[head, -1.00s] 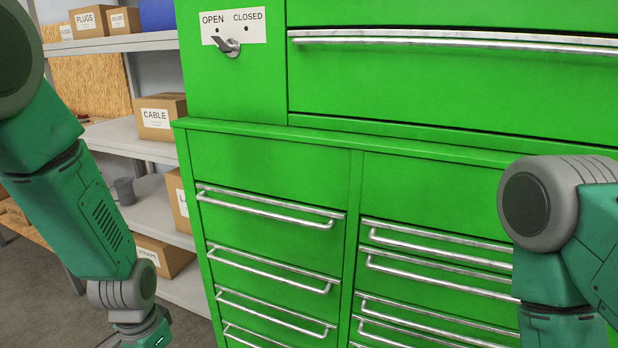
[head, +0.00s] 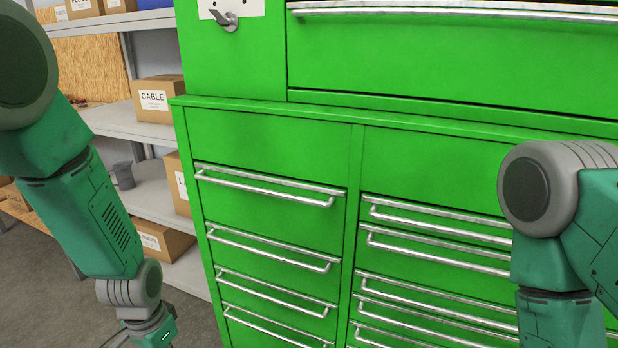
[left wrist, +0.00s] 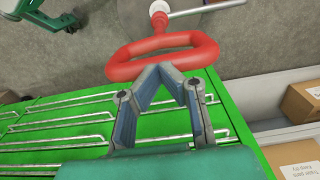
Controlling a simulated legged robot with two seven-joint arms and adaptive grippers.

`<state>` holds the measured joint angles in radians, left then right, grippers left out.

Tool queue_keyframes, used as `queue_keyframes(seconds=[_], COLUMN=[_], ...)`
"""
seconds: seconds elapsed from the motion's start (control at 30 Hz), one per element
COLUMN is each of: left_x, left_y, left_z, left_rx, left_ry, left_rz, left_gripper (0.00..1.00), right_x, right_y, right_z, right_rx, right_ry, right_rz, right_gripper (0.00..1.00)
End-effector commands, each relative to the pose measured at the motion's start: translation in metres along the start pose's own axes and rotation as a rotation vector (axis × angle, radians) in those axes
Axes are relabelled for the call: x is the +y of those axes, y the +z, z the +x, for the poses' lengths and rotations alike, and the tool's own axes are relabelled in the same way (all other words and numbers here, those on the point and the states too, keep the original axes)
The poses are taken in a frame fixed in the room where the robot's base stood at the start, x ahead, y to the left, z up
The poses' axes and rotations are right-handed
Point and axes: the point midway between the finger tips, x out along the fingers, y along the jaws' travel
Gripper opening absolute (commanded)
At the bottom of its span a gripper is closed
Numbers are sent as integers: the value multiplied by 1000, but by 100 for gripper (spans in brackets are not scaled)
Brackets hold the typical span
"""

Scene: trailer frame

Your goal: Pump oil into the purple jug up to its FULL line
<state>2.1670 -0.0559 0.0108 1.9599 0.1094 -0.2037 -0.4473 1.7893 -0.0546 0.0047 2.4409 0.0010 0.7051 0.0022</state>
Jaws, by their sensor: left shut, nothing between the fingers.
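In the left wrist view my left gripper (left wrist: 168,70) is shut and empty, with its fingertips drawn together. A red ring-shaped handle (left wrist: 188,40) lies just beyond the fingertips; whether they touch it I cannot tell.
A green drawer cabinet (head: 262,142) with metal handles fills the head view's middle, with a lever (head: 226,20) at its upper left. Shelves (head: 118,122) with boxes, including a CABLE box (head: 158,99), stand left. Grey floor (head: 45,250) is open at lower left.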

Motion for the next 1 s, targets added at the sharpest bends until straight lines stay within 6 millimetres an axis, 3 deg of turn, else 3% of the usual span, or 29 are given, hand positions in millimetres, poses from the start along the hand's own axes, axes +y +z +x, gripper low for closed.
queue_keyframes(seconds=[1.0], left_x=[1], left_y=[1], left_z=[53], left_rx=[-4], left_ry=[3], left_rz=[0], left_gripper=[0], right_x=[0], right_y=[1], right_z=[25], right_rx=[0], right_ry=[0], right_rz=[0], right_gripper=[40])
